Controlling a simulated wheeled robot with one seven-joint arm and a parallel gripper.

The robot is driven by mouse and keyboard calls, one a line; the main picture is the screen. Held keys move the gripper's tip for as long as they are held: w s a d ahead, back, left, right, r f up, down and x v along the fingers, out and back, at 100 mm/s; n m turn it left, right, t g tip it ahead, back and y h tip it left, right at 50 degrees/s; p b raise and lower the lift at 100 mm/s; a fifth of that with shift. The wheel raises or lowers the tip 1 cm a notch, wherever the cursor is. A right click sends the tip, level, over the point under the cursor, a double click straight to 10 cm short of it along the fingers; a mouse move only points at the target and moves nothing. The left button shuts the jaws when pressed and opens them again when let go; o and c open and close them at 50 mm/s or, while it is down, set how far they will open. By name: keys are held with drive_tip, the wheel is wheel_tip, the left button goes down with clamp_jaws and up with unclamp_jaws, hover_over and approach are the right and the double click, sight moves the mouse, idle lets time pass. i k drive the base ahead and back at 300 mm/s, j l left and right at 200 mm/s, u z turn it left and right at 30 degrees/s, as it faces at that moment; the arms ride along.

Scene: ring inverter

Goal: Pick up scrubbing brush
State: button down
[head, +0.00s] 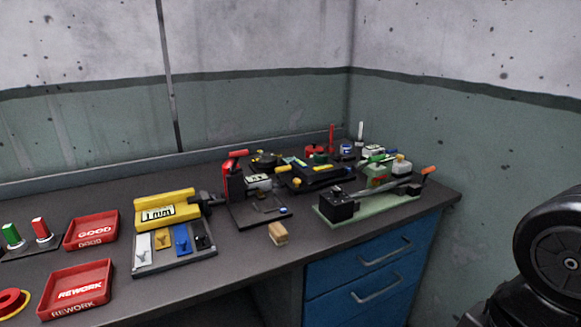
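A small tan wooden block (278,233), which looks like the scrubbing brush, lies near the front edge of the dark grey workbench (236,262). It sits just in front of the black base of a red-handled press (238,195), with a small gap. It is too small to make out bristles. My gripper is not in view. A black rounded part of my arm shows at the right edge, well away from the block.
A green-based lever tool (370,200) stands to the right of the block. A yellow gauge (165,210) and a tray of coloured pieces (174,248) lie left. Red GOOD (92,231) and REWORK (76,290) trays are farther left. Blue drawers (372,265) are below.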

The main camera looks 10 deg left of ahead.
sight(278, 234)
drive_tip(key=i+j, duration=0.45)
drive_tip(key=i+j+u, duration=0.15)
drive_tip(key=i+j, duration=0.3)
drive_tip(key=i, duration=0.1)
